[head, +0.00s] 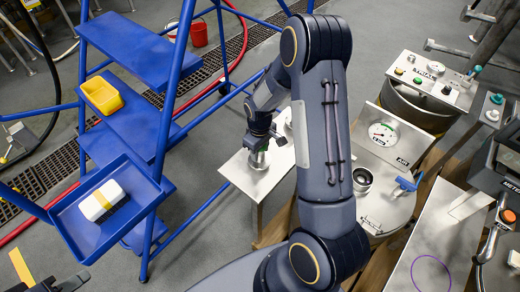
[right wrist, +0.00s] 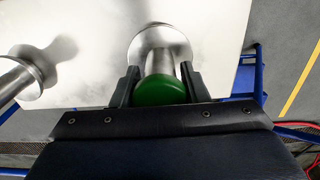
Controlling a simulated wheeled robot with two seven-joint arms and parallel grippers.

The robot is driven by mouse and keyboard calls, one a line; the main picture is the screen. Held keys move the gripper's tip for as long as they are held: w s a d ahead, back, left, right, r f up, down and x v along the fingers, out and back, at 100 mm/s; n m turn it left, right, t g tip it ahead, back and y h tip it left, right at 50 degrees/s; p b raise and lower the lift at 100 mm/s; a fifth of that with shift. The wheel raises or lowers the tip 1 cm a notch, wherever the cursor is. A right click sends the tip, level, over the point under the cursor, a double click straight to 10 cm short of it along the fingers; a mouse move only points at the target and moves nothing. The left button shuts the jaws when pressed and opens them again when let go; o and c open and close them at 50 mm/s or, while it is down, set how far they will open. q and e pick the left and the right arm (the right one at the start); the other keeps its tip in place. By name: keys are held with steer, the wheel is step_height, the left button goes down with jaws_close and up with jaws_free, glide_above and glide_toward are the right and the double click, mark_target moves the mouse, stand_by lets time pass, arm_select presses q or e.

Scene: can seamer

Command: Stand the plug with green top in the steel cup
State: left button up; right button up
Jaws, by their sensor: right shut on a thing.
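My right gripper (head: 262,143) is over the pale metal plate of a stand. In the right wrist view the right gripper (right wrist: 160,85) is shut on the plug with green top (right wrist: 160,91), a finger on each side. Its steel lower part widens to a round flange near the plate; whether it touches the plate I cannot tell. In the head view its steel part (head: 258,160) shows below the gripper, and the green top is hidden. A steel cup (head: 362,178) with a dark opening stands on the machine at the right. A dark shape at the lower left may be my left gripper.
Another steel piece (right wrist: 20,78) stands on the plate (head: 236,176) beside the plug. The machine carries an AIR gauge (head: 382,134) and a blue valve handle (head: 406,184) near the cup. A blue stepladder (head: 138,125) stands left, holding a yellow tub (head: 102,96).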

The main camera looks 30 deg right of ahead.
steer(key=o, duration=0.8)
steer(key=shift+f, duration=0.2)
steer(key=shift+c, duration=0.2)
steer(key=o, duration=0.4)
steer(key=shift+o, duration=0.2)
steer(key=shift+r, duration=0.1)
